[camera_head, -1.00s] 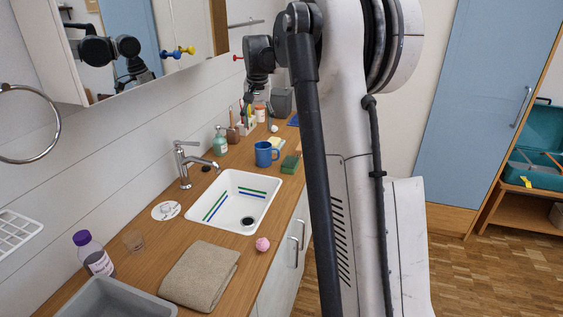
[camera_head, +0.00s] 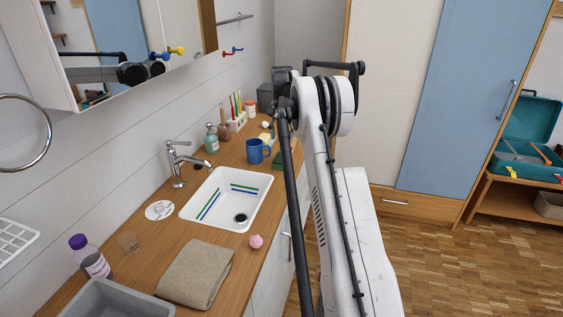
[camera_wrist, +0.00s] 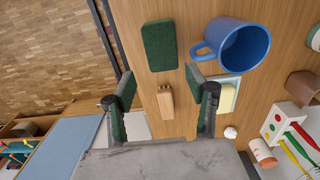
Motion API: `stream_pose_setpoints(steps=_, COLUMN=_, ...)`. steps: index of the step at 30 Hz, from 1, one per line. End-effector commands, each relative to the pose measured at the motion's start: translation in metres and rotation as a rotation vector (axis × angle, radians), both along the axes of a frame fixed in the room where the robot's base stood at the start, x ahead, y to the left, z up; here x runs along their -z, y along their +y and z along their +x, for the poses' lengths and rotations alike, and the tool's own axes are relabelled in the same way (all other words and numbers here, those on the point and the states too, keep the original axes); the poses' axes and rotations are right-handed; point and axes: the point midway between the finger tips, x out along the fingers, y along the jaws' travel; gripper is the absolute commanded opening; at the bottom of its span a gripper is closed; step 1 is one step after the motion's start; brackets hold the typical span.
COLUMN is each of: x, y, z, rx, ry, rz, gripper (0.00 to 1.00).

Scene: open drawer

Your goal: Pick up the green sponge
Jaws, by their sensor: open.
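The green sponge (camera_wrist: 159,46) lies flat on the wooden counter in the wrist view, a dark green block just beyond my fingertips. In the head view the sponge (camera_head: 279,168) shows only in part, beside the blue mug and partly behind my arm. My gripper (camera_wrist: 162,82) is open and empty above the counter, with its two fingers wide apart. The sponge is ahead of the gap between them and apart from both. My gripper cannot be made out in the head view.
The blue mug (camera_wrist: 238,44) stands close to the sponge's right in the wrist view. A small wooden object (camera_wrist: 165,102) lies between my fingers' lines of reach. A yellow block (camera_wrist: 227,98) and a toothbrush holder (camera_wrist: 283,124) are to the right. The sink (camera_head: 227,199) is nearby.

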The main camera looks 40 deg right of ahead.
Motion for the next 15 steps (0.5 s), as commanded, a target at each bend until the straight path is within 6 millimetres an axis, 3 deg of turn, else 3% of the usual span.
stream_pose_setpoints(steps=9, x=0.054, y=0.001, z=0.000, rx=-0.001, ry=-0.001, rz=-0.001, gripper=0.51)
stream_pose_setpoints(steps=15, x=0.066, y=0.001, z=0.000, rx=-0.001, ry=-0.001, rz=-0.001, gripper=0.51)
